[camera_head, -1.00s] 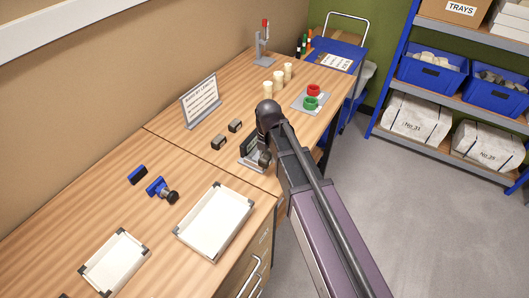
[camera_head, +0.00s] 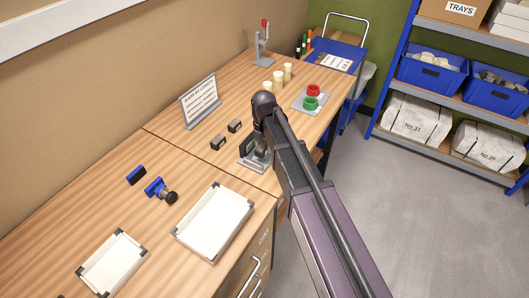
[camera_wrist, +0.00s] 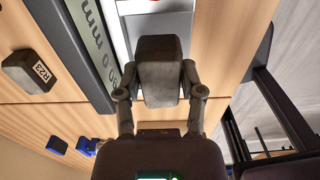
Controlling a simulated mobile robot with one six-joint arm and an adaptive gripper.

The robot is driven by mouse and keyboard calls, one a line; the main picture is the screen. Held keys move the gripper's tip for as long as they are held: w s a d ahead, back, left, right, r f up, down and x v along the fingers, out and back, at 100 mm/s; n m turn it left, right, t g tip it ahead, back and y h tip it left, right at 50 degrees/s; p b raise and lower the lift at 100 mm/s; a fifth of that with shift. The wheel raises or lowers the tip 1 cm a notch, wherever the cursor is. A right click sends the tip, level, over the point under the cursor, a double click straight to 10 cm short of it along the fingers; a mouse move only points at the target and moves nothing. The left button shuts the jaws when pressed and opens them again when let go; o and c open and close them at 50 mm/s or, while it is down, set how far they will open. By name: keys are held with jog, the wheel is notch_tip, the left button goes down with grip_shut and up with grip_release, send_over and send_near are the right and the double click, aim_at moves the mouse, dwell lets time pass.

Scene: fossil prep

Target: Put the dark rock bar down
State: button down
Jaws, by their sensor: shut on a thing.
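The dark rock bar (camera_wrist: 160,72) is between the two fingers of my gripper (camera_wrist: 160,88) in the wrist view, which are shut on it. It is in front of a grey measuring device (camera_wrist: 95,60) with a display marked "mm"; I cannot tell whether it touches the device. In the head view my arm reaches over the bench, and my gripper (camera_head: 262,148) is at the device (camera_head: 246,164), partly hidden by my arm. Two other dark rock bars (camera_head: 218,142) (camera_head: 235,126) lie on the bench left of the device; one tagged R23 (camera_wrist: 30,72) shows in the wrist view.
A sign (camera_head: 200,101) stands behind the loose bars. Two white trays (camera_head: 246,226) (camera_head: 142,248) and a blue stamp (camera_head: 156,187) are on the near bench. A grey plate with red and green rings (camera_head: 311,106) lies beyond. Bare wood lies between stamp and loose bars.

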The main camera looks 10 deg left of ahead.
aim_at(264, 152)
jog(key=shift+s+f+b, duration=0.1)
jog(key=shift+f+b, duration=1.1)
jog(key=shift+f, duration=0.35)
jog(key=shift+f, duration=0.15)
jog(key=shift+c, duration=1)
grip_release()
jog(key=shift+r, duration=0.25)
notch_tip(264, 152, up, 12)
jog(key=p, duration=1.2)
jog(key=shift+d, duration=0.1)
